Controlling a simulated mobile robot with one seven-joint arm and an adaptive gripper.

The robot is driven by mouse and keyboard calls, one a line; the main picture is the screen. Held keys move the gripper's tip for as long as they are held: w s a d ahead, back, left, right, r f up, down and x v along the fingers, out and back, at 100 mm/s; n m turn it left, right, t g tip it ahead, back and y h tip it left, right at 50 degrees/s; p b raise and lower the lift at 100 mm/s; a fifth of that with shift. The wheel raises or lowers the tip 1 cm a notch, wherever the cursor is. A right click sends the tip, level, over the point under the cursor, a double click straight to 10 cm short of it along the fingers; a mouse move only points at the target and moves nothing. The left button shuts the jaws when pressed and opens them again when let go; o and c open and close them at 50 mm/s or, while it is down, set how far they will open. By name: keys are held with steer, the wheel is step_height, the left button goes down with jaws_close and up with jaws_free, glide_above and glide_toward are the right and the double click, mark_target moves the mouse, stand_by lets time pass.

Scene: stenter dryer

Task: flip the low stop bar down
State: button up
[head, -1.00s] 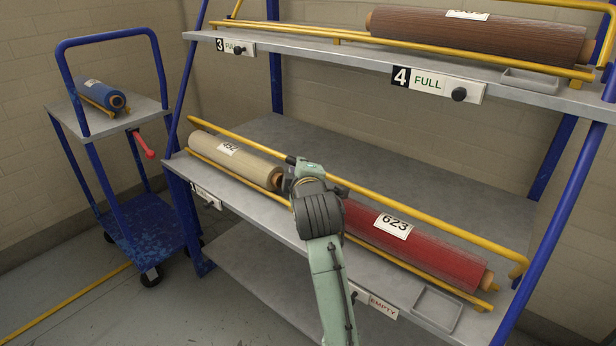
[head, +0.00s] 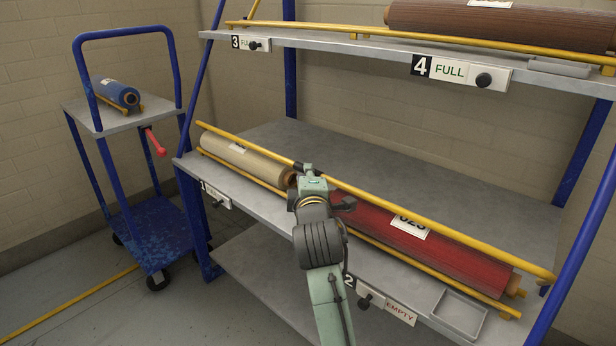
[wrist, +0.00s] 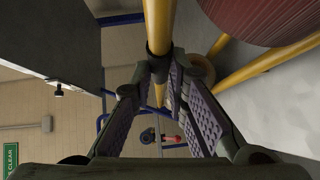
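The low stop bar (head: 440,228) is a long yellow bar along the lower shelf. It runs just above and behind the tan roll (head: 240,158) and the red roll (head: 455,255), still raised. My gripper (head: 311,172) is at the bar's middle, over the gap between the rolls. In the wrist view, the bar (wrist: 159,28) passes between the fingertips of my gripper (wrist: 160,72), and both fingers look closed against it. The red roll (wrist: 262,14) shows at the upper right there. My wrist partly hides the roll ends in the head view.
The upper shelf (head: 380,57) holds a brown roll (head: 500,24) behind another yellow bar. A blue-framed trolley (head: 93,123) with a blue roll stands at the left. A grey tray (head: 460,312) lies at the lower shelf's front right. The shelf behind the bar is clear.

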steer(key=o, duration=0.4)
steer(key=shift+f, duration=0.1)
steer(key=shift+o, duration=0.2)
steer(key=s+d, duration=0.1)
steer(key=s, duration=0.6)
steer(key=shift+s+d+r, duration=0.15)
steer(key=shift+r, duration=0.2)
